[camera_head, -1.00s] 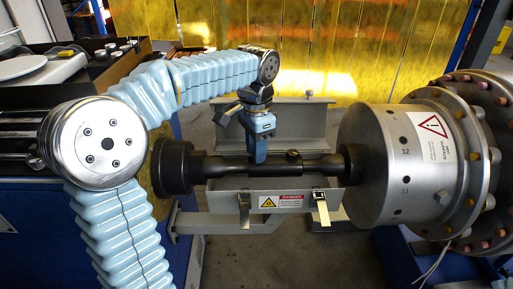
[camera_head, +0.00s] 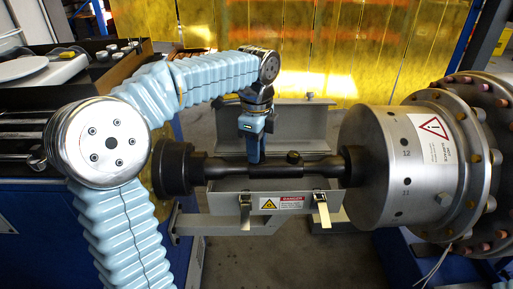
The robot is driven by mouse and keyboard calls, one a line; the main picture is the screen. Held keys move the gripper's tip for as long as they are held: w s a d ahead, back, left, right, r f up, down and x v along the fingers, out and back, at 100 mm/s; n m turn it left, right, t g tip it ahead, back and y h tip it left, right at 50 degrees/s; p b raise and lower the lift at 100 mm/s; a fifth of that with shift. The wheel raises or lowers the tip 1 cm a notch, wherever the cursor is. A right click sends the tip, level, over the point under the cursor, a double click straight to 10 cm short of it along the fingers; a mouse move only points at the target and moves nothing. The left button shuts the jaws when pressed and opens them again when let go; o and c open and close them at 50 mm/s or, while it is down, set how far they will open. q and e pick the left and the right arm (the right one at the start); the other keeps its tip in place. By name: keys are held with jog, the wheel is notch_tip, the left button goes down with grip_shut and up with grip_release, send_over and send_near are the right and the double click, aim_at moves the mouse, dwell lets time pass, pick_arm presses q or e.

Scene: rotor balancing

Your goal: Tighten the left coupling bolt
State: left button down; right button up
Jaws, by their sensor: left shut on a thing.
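My left arm comes in from the left, and my left gripper (camera_head: 256,103) is above the dark shaft (camera_head: 272,169). It is shut on a blue tool (camera_head: 252,146) that hangs roughly upright. The tool's upper part has a small light display facing the camera. Its lower end reaches down to the shaft or just behind it; I cannot tell whether they touch. The black left coupling (camera_head: 176,168) is at the shaft's left end. I cannot make out its bolt. My right gripper is not in view.
An open grey guard box with warning labels (camera_head: 283,203) and hanging latches surrounds the shaft, its lid (camera_head: 300,124) raised behind. A large metal rotor drum (camera_head: 392,165) stands at the right. A cart with a dark tray (camera_head: 115,62) is at the back left.

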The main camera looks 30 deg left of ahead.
pick_arm(q)
jog(key=shift+m, duration=0.6)
jog(key=c, duration=0.8)
grip_release()
jog(key=shift+c, duration=0.2)
notch_tip(320, 180, up, 14)
jog(key=shift+f, duration=0.1)
